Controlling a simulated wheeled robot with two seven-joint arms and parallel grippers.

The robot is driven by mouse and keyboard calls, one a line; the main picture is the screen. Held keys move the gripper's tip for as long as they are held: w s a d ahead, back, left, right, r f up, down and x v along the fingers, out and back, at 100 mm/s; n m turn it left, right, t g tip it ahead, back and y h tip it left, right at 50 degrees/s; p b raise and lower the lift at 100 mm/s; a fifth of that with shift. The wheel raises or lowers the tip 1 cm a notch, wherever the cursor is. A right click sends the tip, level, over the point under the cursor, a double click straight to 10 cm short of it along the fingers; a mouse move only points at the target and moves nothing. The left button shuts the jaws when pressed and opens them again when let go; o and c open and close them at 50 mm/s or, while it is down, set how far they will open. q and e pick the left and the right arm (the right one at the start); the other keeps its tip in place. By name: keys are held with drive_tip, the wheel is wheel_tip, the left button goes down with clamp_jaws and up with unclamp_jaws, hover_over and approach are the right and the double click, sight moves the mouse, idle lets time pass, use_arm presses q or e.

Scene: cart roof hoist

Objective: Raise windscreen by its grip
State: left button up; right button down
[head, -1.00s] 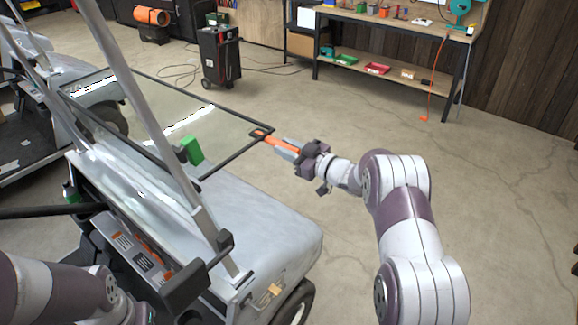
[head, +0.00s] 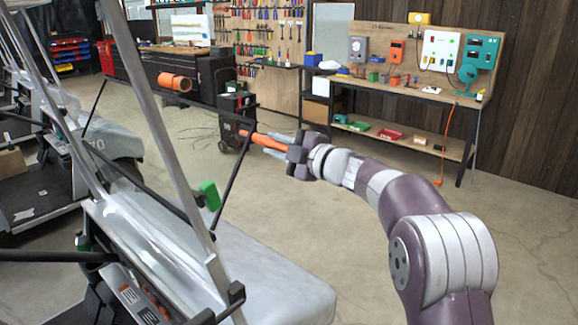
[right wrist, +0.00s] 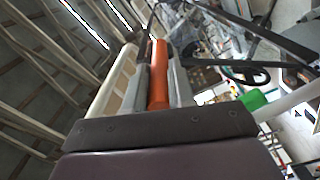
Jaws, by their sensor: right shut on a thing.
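The windscreen (head: 236,168) is a clear pane in a thin black frame, tilted up from the front of the cart. Its orange grip (head: 262,138) is at the frame's upper right corner. My right gripper (head: 268,144) is shut on this grip, its grey fingers on either side. In the right wrist view the orange grip (right wrist: 159,75) lies between the fingers. A green knob (head: 210,195) sits beside the cart's near roof post, and green also shows in the right wrist view (right wrist: 253,99). My left gripper is out of view.
The cart's pale roof posts (head: 158,125) rise at left, close to the windscreen frame. A second cart (head: 40,185) stands further left. A workbench (head: 410,95) and a dark wheeled unit (head: 238,105) stand behind. The floor right of the cart is clear.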

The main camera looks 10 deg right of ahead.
drive_tip(key=s+a+r+n+b, duration=0.4)
drive_tip(key=s+a+n+b, duration=0.3)
drive_tip(key=a, duration=0.7)
drive_tip(key=s+n, duration=0.2)
drive_tip(key=s, duration=0.2)
drive_tip(key=shift+s+a+n, duration=0.15)
drive_tip(key=shift+a+n, duration=0.15)
drive_tip(key=shift+f, duration=0.1)
drive_tip(key=c, duration=1)
unclamp_jaws()
drive_tip(key=shift+o, duration=0.2)
drive_tip(key=shift+s+a, duration=0.2)
drive_tip(key=shift+s, duration=0.05)
drive_tip(key=shift+d, duration=0.15)
